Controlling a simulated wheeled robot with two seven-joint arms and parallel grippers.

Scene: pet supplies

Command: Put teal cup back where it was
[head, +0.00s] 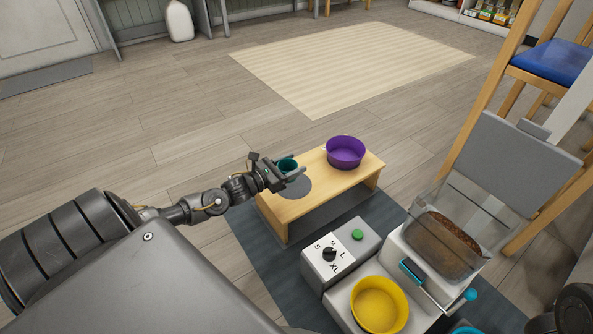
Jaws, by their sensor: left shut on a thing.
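My left gripper (291,174) reaches in from the left and is shut on the teal cup (287,162). It holds the cup at the left end of the small wooden bench (318,180), near a grey round mark (296,188) on the bench top. The gripper partly hides the cup, and I cannot tell whether the cup touches the bench. My right gripper is not in view.
A purple bowl (345,152) stands on the bench's right end. In front are a dial box (340,255) with a green button, a yellow bowl (380,305) and a kibble dispenser (452,240). A chair (550,62) stands at right. Floor behind the bench is clear.

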